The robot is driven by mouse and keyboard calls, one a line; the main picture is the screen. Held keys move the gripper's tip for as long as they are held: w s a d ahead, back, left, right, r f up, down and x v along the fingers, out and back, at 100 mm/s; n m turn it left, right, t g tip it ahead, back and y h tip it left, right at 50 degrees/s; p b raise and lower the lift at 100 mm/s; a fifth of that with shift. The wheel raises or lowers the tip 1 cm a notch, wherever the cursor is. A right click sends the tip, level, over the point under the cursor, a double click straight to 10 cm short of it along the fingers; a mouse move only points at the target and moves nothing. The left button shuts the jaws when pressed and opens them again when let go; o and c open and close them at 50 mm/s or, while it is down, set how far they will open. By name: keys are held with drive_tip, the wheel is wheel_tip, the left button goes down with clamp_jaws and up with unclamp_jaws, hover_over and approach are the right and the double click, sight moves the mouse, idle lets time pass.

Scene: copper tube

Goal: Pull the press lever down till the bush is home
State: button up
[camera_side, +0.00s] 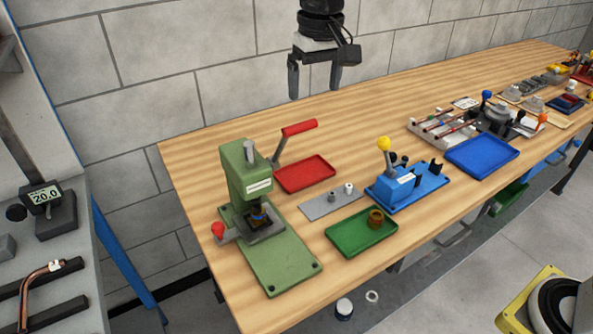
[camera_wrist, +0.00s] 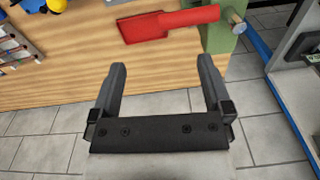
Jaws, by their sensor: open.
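The green press (camera_side: 247,180) stands on its green base plate at the left end of the wooden bench. Its lever, with a red grip (camera_side: 299,128), points up and to the right from the press head. In the wrist view the red grip (camera_wrist: 188,18) lies beyond my fingers, beside the green press (camera_wrist: 222,35). A dark part, perhaps the bush, sits under the ram (camera_side: 258,215); its seating cannot be told. My gripper (camera_side: 314,92) is open and empty, above and apart from the lever. It also shows in the wrist view (camera_wrist: 161,75).
A red tray (camera_side: 305,174) lies behind the press. A green tray (camera_side: 350,240) holding a brown ring (camera_side: 376,219) and a grey plate (camera_side: 318,205) with small pins lie to its right. A blue fixture (camera_side: 395,187) with a yellow knob stands beyond. The air around my gripper is clear.

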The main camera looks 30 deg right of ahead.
drive_tip(key=shift+n+g, duration=0.3)
drive_tip(key=shift+n, duration=0.1)
drive_tip(key=a+r, duration=0.1)
drive_tip(key=s+a+r, duration=0.1)
drive_tip(key=a, duration=0.1)
drive_tip(key=shift+a+r, duration=0.2)
drive_tip(key=shift+a, duration=0.1)
drive_tip(key=shift+f, duration=0.2)
drive_tip(key=shift+f, duration=3.75)
clamp_jaws()
